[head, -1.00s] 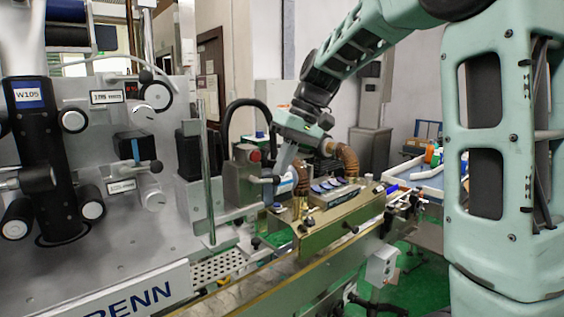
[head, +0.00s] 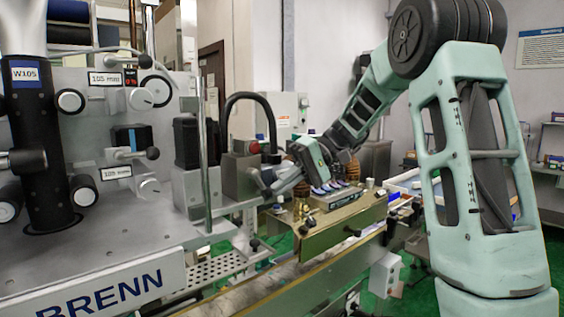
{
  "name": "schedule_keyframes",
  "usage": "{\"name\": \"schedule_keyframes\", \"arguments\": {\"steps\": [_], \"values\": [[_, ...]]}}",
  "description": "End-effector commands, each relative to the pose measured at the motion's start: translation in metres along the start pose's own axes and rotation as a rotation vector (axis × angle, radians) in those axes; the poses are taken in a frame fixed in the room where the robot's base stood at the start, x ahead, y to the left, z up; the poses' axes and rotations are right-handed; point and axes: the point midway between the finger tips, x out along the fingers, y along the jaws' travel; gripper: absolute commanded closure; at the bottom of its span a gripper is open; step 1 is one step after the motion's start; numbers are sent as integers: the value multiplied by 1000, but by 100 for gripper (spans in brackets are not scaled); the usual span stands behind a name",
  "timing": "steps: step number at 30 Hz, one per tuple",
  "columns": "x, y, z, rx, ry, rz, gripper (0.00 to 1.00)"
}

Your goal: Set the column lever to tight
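A black column (head: 40,130) labelled W105 stands upright on the grey machine at the left. A dark lever-like arm (head: 22,162) sticks out from its left side at mid-height; its outer end is cut off by the frame edge. A second short lever with a black ball end (head: 152,153) sits on the panel to the right of the column. I cannot tell which one is the column lever, and no tight mark is legible. My gripper (head: 266,190) is well to the right of both, beside a grey block, pointing left and down. Its fingers are too small to judge.
A vertical steel rod (head: 204,150) and a black box (head: 187,143) stand between my gripper and the column. A conveyor with a brass-coloured guard (head: 345,222) lies below my arm.

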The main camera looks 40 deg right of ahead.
Motion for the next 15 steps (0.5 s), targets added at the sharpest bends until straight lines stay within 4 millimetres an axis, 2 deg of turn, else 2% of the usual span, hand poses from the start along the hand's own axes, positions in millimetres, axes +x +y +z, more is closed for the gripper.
{"name": "schedule_keyframes", "arguments": {"steps": [15], "values": [[18, 10, 3, -1, 0, 3, 100]]}}
